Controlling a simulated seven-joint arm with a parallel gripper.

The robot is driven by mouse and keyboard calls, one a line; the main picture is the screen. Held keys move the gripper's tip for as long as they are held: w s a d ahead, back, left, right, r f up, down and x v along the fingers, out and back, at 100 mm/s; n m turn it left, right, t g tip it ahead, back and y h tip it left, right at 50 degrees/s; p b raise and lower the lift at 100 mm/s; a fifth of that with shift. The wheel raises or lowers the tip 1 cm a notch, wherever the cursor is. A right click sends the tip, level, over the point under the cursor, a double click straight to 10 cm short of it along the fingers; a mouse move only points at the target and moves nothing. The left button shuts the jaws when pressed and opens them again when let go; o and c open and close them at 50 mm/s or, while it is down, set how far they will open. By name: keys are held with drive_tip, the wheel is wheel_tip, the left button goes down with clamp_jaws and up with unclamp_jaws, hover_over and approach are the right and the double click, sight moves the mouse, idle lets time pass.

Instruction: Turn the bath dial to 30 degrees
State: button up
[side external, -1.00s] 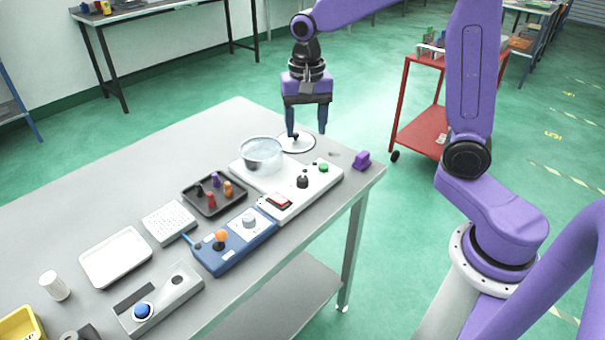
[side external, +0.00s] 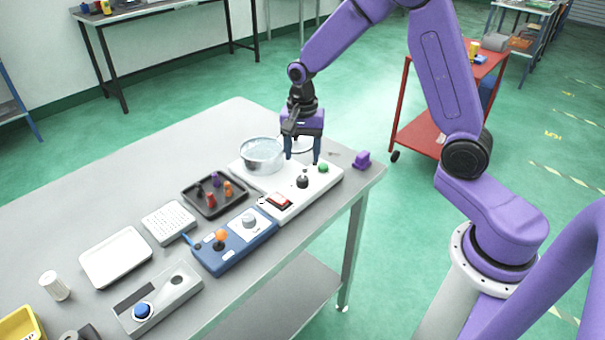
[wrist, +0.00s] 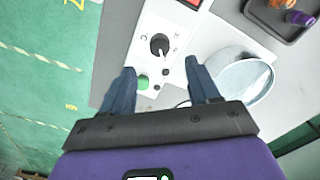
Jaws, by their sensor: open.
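The bath unit is a white panel (side external: 268,198) with a round clear-walled bath (side external: 261,152) at its left back. Its dial is a black knob (side external: 302,181), which also shows in the wrist view (wrist: 159,44) with a light pointer mark and small print around it. My gripper (side external: 302,161) is open and empty above the panel's back part, behind the knob. In the wrist view my fingertips (wrist: 160,68) are spread, with the knob ahead of the gap between them. I see no contact with the knob. The dial's angle numbers are too small to read.
A green button (side external: 323,168) and a red switch (side external: 279,201) flank the dial. A blue box (side external: 234,245) with an orange-topped lever and a grey knob stands in front. A dark tray (side external: 213,205) holds several pegs. A purple block (side external: 362,159) sits near the table's right corner.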

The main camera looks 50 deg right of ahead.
sight(302, 178)
wheel_tip(302, 178, down, 8)
drive_tip(key=shift+r, duration=0.25)
drive_tip(key=c, duration=1.1)
